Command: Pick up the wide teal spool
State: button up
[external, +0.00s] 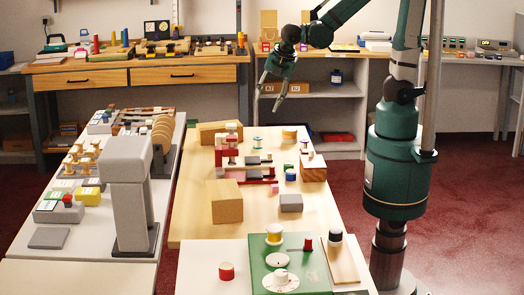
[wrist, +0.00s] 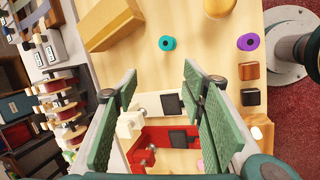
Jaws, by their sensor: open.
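The teal spool (wrist: 167,43) stands on the pale wooden table with its dark centre hole facing up in the wrist view. It lies just beyond my fingertips, apart from them. In the external view the teal spool (external: 257,143) is small, near the far part of the table, right of a wooden block. My gripper (external: 270,101) is raised well above the table, fingers pointing down. In the wrist view my gripper (wrist: 158,82) has its green-padded fingers spread, with nothing between them at the tips.
A purple spool (wrist: 248,41) stands right of the teal one, and a yellowish cylinder (wrist: 218,7) is beyond. A wooden block (wrist: 106,22) lies to the left. A red tray (wrist: 178,132) and dark square (wrist: 173,104) lie nearer. The table around the teal spool is clear.

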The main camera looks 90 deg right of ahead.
aim_at(258, 138)
jog(key=w+d+f+n+g+b, duration=0.1)
jog(key=d+f+n, duration=0.1)
jog(key=f, duration=0.4)
jog(key=w+d+f+n+g+h+b, duration=0.1)
jog(key=w+f+n, duration=0.1)
jog(key=f+n, duration=0.2)
jog(key=shift+w+d+f+n+h+b, duration=0.15)
jog(key=shift+d+f+n+h+b, duration=0.2)
jog(key=shift+f, duration=0.5)
jog(key=shift+b+x, duration=0.35)
jog(key=shift+x, duration=0.9)
jog(key=shift+f, duration=0.1)
jog(key=shift+b+x, duration=0.55)
jog(key=shift+x, duration=2)
jog(key=shift+s, duration=0.25)
